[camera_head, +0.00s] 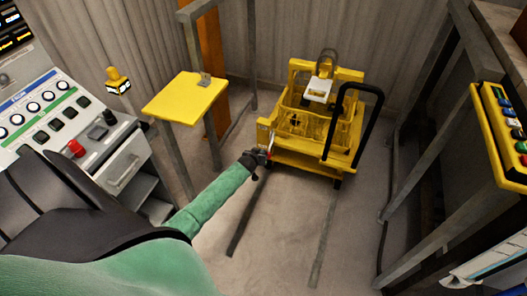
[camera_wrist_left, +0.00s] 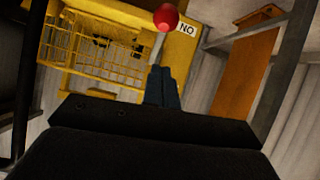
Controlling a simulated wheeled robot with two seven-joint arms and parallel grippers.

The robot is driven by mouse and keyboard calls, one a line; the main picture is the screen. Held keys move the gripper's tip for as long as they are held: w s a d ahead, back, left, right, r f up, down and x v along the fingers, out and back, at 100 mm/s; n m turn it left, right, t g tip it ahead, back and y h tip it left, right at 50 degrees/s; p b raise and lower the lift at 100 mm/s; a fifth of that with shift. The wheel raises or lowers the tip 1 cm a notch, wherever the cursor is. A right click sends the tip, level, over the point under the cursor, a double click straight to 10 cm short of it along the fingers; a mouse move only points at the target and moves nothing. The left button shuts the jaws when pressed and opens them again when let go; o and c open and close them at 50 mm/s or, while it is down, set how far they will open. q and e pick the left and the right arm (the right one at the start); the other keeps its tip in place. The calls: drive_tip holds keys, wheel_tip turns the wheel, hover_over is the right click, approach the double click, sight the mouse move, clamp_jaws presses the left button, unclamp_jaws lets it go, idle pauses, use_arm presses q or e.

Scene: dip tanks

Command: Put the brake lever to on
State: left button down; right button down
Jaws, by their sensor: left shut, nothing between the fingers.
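The brake lever shows in the left wrist view as a round red knob (camera_wrist_left: 166,17) on a thin stem, beside a white label (camera_wrist_left: 187,29) whose upside-down letters read ON. In the head view the lever (camera_head: 270,144) is a small reddish sliver at the left side of the yellow cart (camera_head: 308,158). My left gripper (camera_head: 257,156) is at that side of the cart. In the left wrist view its fingers (camera_wrist_left: 161,78) are shut and empty, pointing toward the lever, with the knob just beyond the tips. I cannot tell whether they touch the stem. My right gripper is not in view.
The cart has a wire basket and a black push handle (camera_head: 353,95). A yellow table (camera_head: 185,97) stands to the left, near a control console (camera_head: 58,120). A yellow button box (camera_head: 503,130) and grey rails are at the right.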

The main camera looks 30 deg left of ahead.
use_arm(q)
drive_tip(key=v, duration=0.4)
drive_tip(key=shift+s+f, duration=0.3)
idle(0.5)
drive_tip(key=s+d+r+m+g+h, duration=0.1)
drive_tip(key=s+d+r+m+g, duration=0.25)
drive_tip(key=s+d+r, duration=0.65)
drive_tip(key=s+d+r+m+g, duration=0.35)
drive_tip(key=s+d+r, duration=0.3)
drive_tip(key=d, duration=0.55)
drive_tip(key=s+d+r+h, duration=0.1)
drive_tip(key=s+d+r, duration=0.1)
drive_tip(key=s+d, duration=0.4)
drive_tip(key=s+d+r+h, duration=0.15)
drive_tip(key=s+d, duration=0.25)
drive_tip(key=s, duration=0.5)
drive_tip(key=s+d+f+g, duration=0.1)
drive_tip(key=s+d, duration=0.1)
drive_tip(key=s, duration=0.3)
drive_tip(key=s+d+f+g, duration=0.1)
drive_tip(key=s+d+f, duration=0.1)
drive_tip(key=s, duration=0.4)
drive_tip(key=shift+n+g+h, duration=0.3)
drive_tip(key=shift+n+h, duration=0.05)
drive_tip(key=shift+n, duration=0.05)
